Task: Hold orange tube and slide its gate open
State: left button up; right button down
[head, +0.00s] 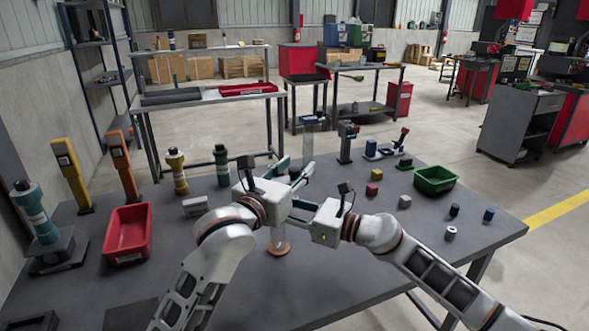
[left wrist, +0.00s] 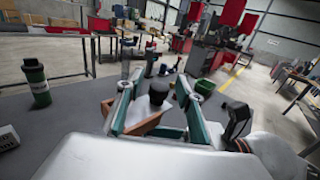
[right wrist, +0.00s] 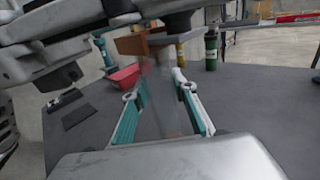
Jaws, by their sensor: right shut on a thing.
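The orange tube (head: 279,243) is a clear upright tube with an orange foot on the table. In the right wrist view its clear body (right wrist: 168,100) stands between the fingers, below an orange-brown block (right wrist: 145,42). My right gripper (head: 296,207) is shut on the tube from the right. My left gripper (head: 296,165) is above and behind it, fingers apart. In the left wrist view the orange-brown block (left wrist: 140,117) shows low between the fingers, with a black knob (left wrist: 158,93) beyond. Whether the fingers touch either is unclear. The arms hide the tube's upper part in the head view.
A red bin (head: 127,235), an orange post (head: 123,165), a yellow post (head: 70,172) and bottles stand left. A green bin (head: 435,180) and small blocks lie right. Another clear tube (head: 310,140) stands behind my left gripper.

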pick_arm(q)
grip_shut()
jog(key=shift+w+d, duration=0.25)
jog(key=shift+d, duration=0.85)
jog(key=shift+w+d, duration=0.25)
jog(key=shift+d, duration=0.85)
grip_release()
jog(key=shift+a, duration=0.1)
